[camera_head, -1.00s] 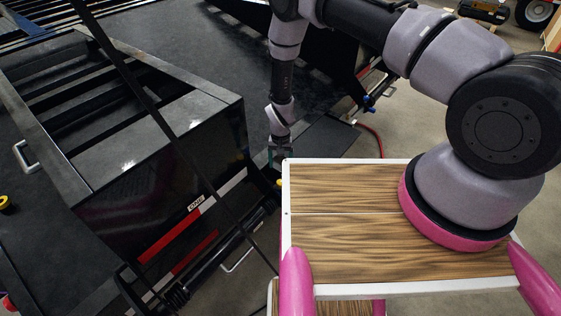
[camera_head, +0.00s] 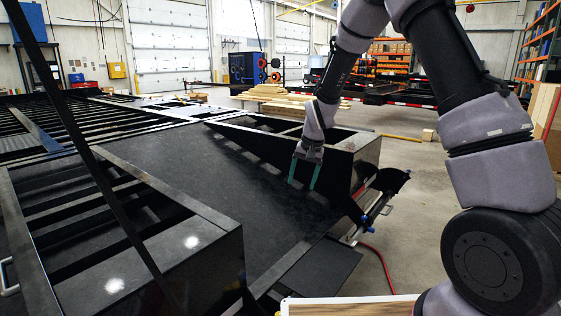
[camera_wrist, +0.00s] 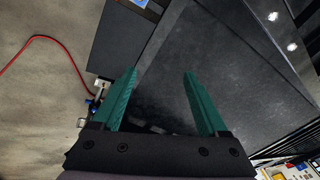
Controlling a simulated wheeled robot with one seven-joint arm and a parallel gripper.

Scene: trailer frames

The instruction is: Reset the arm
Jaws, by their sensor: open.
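My gripper (camera_head: 303,172) hangs from my raised arm over the black trailer deck (camera_head: 215,170) in the head view, with its green fingers pointing down. In the wrist view, my gripper (camera_wrist: 160,78) shows two green fingers spread apart with nothing between them. The dark trailer surface (camera_wrist: 205,65) lies beyond the fingers.
A black trailer ramp frame (camera_head: 345,150) stands close to the right of my gripper. A red hose (camera_head: 380,262) lies on the concrete floor. My wooden top shows at the bottom. Stacked lumber (camera_head: 275,92) and shelves (camera_head: 390,55) are farther back.

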